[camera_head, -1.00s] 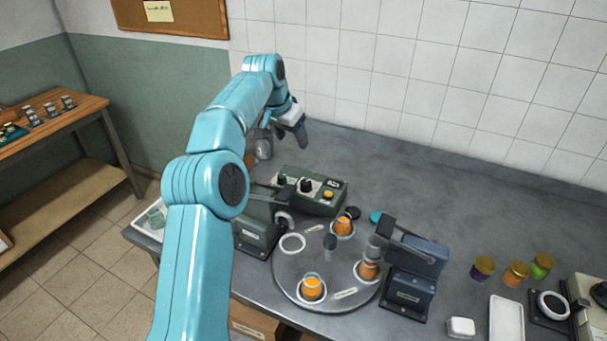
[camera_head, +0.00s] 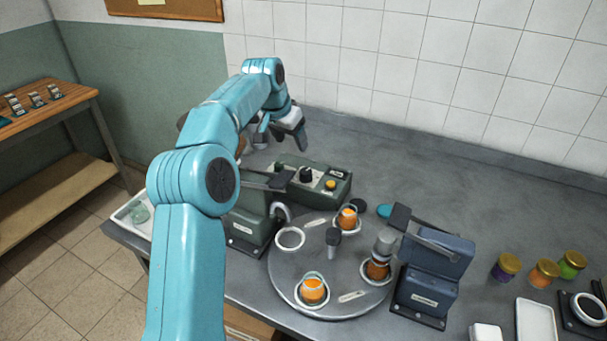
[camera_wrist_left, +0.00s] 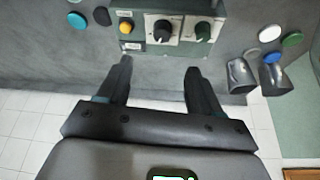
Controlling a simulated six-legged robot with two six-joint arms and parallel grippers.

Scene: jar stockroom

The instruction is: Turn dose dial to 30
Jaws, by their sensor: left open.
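A green control box (camera_head: 312,187) stands on the bench behind the turntable. It carries a black knob (camera_head: 306,174), a yellow button (camera_head: 331,184) and a small label. In the left wrist view the box shows this black knob (camera_wrist_left: 162,30) on a white plate and a second, dark green knob (camera_wrist_left: 202,31) beside it. I cannot read which one is the dose dial or where it points. My left gripper (camera_head: 283,138) hangs behind the box, fingers apart and empty. In the left wrist view its fingertips (camera_wrist_left: 159,68) point toward the box, apart from the knobs. My right gripper is not in view.
A round turntable (camera_head: 330,255) with several orange jars stands in front, with a blue-grey machine (camera_head: 432,275) at its right. Lidded jars (camera_head: 544,273) and a white tray (camera_head: 536,322) stand at the right.

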